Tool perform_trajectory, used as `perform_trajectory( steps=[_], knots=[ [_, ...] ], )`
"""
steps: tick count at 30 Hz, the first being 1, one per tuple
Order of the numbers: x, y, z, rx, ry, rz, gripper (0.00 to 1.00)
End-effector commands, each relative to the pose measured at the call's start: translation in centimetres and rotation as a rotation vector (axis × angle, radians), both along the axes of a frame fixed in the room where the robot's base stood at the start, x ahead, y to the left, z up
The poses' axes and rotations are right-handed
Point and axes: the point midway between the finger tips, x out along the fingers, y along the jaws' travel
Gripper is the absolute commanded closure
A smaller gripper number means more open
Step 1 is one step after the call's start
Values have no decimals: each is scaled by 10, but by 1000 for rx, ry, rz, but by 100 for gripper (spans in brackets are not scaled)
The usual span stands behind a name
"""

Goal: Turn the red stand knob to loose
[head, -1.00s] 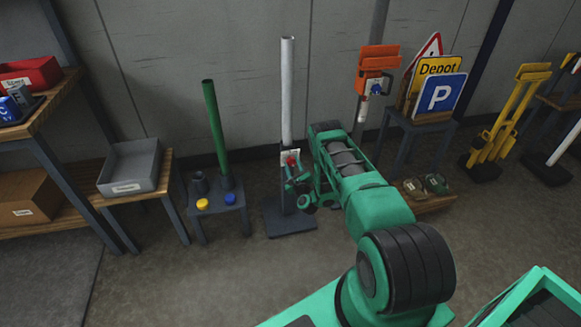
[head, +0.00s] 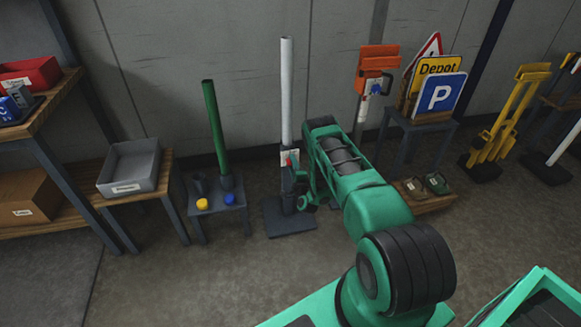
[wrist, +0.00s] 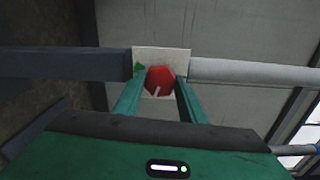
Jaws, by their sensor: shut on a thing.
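The red knob (wrist: 159,81) sits on a pale label plate (wrist: 172,58) on the stand, where the dark post meets the white pole. A short pale mark on the knob points down and slightly left in the wrist view. My gripper (wrist: 160,88) is shut on the knob, one green finger on each side. In the head view the stand (head: 289,216) is upright with its white pole (head: 287,92). My gripper (head: 296,182) is at its post, and the knob is mostly hidden there by the gripper.
A small table with a green pole (head: 215,125) and yellow and blue caps stands left of the stand. A grey tray (head: 130,167) is further left. An orange sign holder (head: 376,68) and a rack with a parking sign (head: 441,93) stand to the right.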

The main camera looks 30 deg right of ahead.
Motion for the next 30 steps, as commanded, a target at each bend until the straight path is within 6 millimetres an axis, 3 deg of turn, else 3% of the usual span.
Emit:
perform_trajectory(
  steps=[30],
  knots=[
    [-3, 6, -6, -920, 276, 11, 85]
  ],
)
